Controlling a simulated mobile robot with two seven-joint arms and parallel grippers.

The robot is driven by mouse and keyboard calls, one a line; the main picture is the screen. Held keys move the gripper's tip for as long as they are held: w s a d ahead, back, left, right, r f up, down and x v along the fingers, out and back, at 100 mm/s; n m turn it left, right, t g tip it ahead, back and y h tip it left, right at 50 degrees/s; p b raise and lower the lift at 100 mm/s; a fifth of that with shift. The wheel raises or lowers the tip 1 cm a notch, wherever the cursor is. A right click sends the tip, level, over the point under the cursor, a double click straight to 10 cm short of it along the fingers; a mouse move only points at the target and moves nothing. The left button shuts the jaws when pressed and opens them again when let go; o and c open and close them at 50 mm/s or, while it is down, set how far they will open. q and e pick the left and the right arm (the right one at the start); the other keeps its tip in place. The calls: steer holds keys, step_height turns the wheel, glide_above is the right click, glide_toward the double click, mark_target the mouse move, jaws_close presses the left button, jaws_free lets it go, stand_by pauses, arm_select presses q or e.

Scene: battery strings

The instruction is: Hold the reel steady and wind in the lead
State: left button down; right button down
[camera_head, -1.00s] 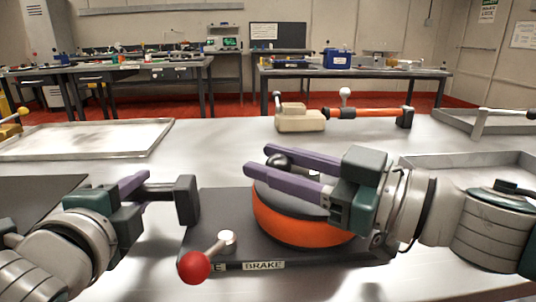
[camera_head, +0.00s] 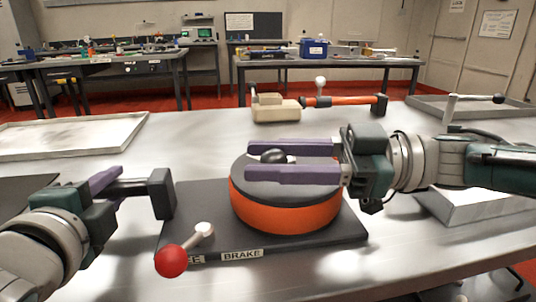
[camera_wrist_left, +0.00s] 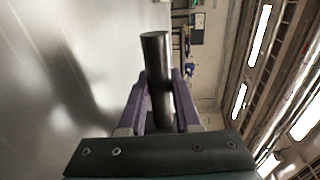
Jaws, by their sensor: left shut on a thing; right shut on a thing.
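The reel (camera_head: 287,207) is an orange drum with a dark top, on a dark base plate (camera_head: 340,234) marked BRAKE. A black round knob (camera_head: 273,156) stands on its top. My right gripper (camera_head: 285,160) reaches in from the right, its purple fingers shut on the knob. My left gripper (camera_head: 112,184), left of the reel, is shut on a dark bar (camera_head: 135,187) with a block at its end. In the left wrist view this dark bar (camera_wrist_left: 157,75) lies between the fingers. Whether the bar joins the base plate is hidden. No loose lead is clearly visible.
A red-balled lever (camera_head: 171,260) stands at the plate's front left. Trays lie at the left (camera_head: 70,133) and back right (camera_head: 470,108).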

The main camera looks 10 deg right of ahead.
steer(key=shift+w+d+f, duration=0.1)
steer(key=shift+d+f, duration=0.2)
steer(key=shift+f, duration=0.05)
steer(key=c, duration=0.8)
jaws_free()
steer(key=shift+c, duration=0.2)
steer(key=o, duration=0.3)
steer(key=shift+r, duration=0.1)
steer(key=shift+o, duration=0.2)
steer(key=shift+r, duration=0.1)
steer(key=s+d, duration=0.1)
steer(key=d, duration=0.6)
steer(key=shift+s, duration=0.15)
steer(key=shift+d, duration=0.1)
